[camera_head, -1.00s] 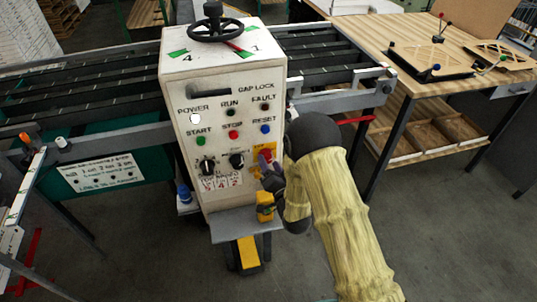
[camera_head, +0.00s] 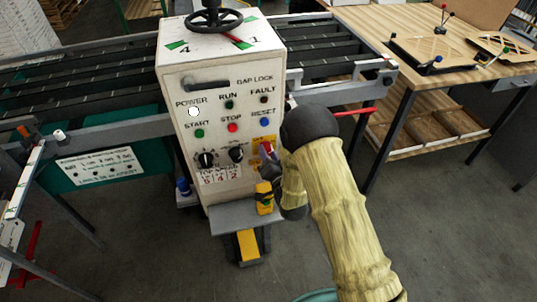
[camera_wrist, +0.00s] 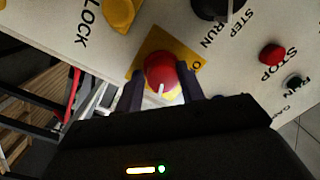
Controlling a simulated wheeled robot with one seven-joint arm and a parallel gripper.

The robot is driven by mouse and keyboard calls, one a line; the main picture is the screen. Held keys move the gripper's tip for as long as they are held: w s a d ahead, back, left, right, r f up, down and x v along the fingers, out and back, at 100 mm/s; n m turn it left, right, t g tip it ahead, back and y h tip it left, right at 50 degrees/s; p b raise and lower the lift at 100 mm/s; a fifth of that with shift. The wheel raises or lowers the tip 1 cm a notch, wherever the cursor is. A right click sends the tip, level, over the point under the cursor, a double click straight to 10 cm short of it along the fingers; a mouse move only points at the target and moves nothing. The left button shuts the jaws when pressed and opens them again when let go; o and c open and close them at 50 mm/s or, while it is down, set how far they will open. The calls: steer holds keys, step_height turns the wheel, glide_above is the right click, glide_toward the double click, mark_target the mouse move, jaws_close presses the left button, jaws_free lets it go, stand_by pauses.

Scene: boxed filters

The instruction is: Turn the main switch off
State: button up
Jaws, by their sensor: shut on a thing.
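The main switch is a red rotary knob on a yellow plate on the front of a white control cabinet (camera_head: 215,140). In the wrist view the red knob (camera_wrist: 160,70) sits between my two dark fingers, with a white pointer mark on its face. My gripper (camera_head: 268,160) reaches the panel's right edge in the head view and is shut on the knob. It hides most of the knob there; part of the yellow plate (camera_head: 256,144) shows. The white POWER lamp (camera_head: 194,112) looks lit.
A yellow padlock (camera_head: 264,198) stands on the small grey shelf (camera_head: 232,218) just below my gripper. Black selector knobs (camera_head: 206,159) and coloured buttons are left of it. A handwheel (camera_head: 214,20) tops the cabinet. A wooden table (camera_head: 440,40) stands at right.

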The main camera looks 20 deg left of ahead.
steer(key=shift+a+n+b, duration=0.15)
steer(key=shift+n+b, duration=0.25)
steer(key=shift+s+a+n+h+b, duration=0.15)
steer(key=shift+n+h+b, duration=0.25)
steer(key=shift+n+b, duration=3.6)
steer(key=shift+s+n+h+b, duration=0.1)
steer(key=shift+n+h+b, duration=0.3)
steer(key=shift+n+b, duration=3.55)
steer(key=shift+n, duration=0.25)
steer(key=o, duration=0.9)
steer(key=shift+r, duration=0.1)
steer(key=shift+w, duration=0.15)
